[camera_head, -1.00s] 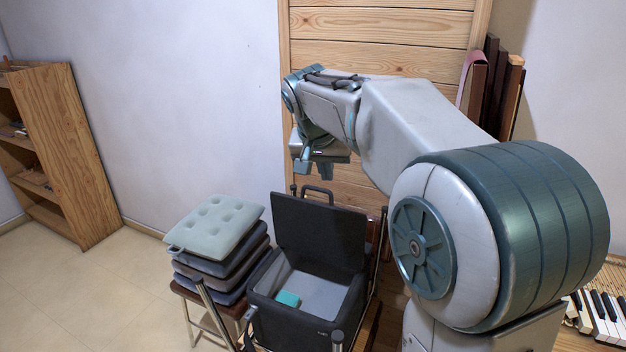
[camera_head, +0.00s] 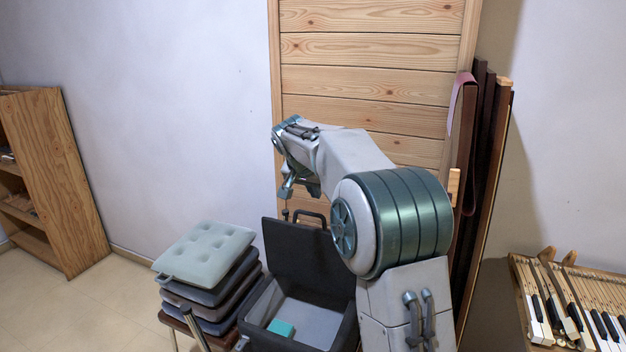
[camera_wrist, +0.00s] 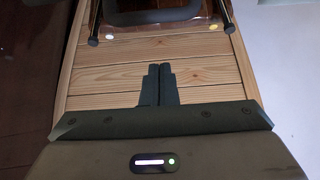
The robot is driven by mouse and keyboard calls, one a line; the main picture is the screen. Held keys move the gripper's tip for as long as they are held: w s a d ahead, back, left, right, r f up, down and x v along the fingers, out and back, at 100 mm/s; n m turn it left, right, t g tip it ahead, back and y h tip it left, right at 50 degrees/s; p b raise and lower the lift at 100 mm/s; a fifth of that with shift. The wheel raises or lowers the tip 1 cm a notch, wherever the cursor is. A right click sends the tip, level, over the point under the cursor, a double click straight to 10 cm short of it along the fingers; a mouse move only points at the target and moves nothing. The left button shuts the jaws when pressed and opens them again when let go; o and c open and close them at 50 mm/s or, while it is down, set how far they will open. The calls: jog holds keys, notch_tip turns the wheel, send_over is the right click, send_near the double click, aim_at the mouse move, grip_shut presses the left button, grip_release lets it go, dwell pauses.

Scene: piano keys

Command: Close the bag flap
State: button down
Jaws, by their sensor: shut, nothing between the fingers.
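The black bag (camera_head: 256,318) is a box-like case with its top open, low in the middle of the head view. Its black flap (camera_head: 308,262) stands raised at the back, leaning away from the opening, with a handle (camera_head: 311,214) behind its upper edge. A teal block (camera_head: 281,327) lies inside on the grey floor. My gripper (camera_wrist: 160,68) is shut and empty, its two fingers side by side in the wrist view. In the head view, my wrist is above and behind the raised flap, apart from it; the fingertips are hard to make out there.
Stacked cushions (camera_head: 205,254) on a stool stand left of the bag. A wooden panel (camera_head: 375,50) is behind it, with dark boards (camera_head: 489,150) leaning at the right. Piano keys (camera_head: 575,315) are at the lower right. A wooden shelf (camera_head: 62,180) is far left.

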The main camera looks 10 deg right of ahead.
jog(key=shift+s+a+f, duration=0.45)
jog(key=shift+s+f, duration=0.05)
jog(key=shift+s, duration=0.15)
jog(key=shift+s+a+f, duration=0.4)
jog(key=shift+s+f, duration=0.1)
jog(key=shift+s, duration=0.15)
